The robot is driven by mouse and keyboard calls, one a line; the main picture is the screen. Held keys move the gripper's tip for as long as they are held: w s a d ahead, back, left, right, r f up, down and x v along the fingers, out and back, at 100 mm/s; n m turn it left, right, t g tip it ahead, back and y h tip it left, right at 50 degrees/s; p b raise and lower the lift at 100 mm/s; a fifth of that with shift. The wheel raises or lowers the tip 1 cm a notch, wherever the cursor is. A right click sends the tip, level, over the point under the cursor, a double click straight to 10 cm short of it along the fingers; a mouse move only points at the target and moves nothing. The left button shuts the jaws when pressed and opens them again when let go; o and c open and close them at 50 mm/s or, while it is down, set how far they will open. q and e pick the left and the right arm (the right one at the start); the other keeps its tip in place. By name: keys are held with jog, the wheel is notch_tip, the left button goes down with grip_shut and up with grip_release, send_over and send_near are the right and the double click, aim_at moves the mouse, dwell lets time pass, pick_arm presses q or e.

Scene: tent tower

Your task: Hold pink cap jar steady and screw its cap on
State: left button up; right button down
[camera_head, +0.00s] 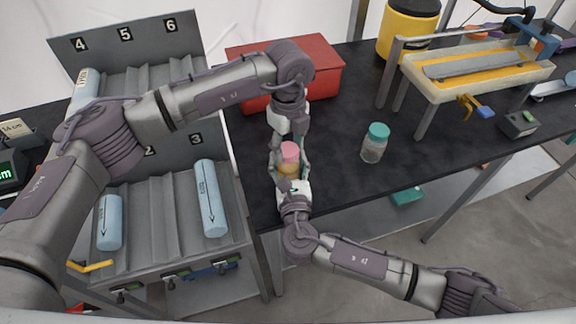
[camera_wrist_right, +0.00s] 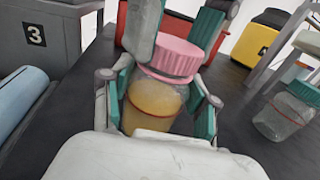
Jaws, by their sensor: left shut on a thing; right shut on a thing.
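The pink cap jar (camera_head: 288,171) has a clear body with yellowish contents and stands upright near the front edge of the black table. Its pink cap (camera_head: 289,150) sits at the top of the jar; how far it is threaded cannot be told. In the right wrist view the cap (camera_wrist_right: 172,58) shows above the jar body (camera_wrist_right: 152,105). My left gripper (camera_head: 289,147) comes from behind, shut on the pink cap. My right gripper (camera_head: 290,176) comes from the front, shut on the jar body, its teal pads on both sides in the wrist view.
A teal-capped jar (camera_head: 375,143) stands to the right on the table. A red box (camera_head: 318,68) is behind my left gripper. A numbered rack with blue cylinders (camera_head: 208,198) is at left. A yellow-topped stand (camera_head: 475,67) and yellow canister (camera_head: 407,30) are at back right.

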pick_arm(q)
jog(key=m, duration=0.4)
jog(key=shift+m, duration=0.4)
jog(key=m, duration=0.8)
jog(key=shift+m, duration=0.3)
jog(key=m, duration=0.4)
jog(key=shift+m, duration=0.3)
jog(key=m, duration=1)
jog(key=shift+f+m, duration=0.1)
jog(key=shift+m, duration=0.2)
jog(key=m, duration=0.8)
jog(key=shift+m, duration=0.3)
jog(key=o, duration=1.4)
jog(key=shift+c, duration=0.2)
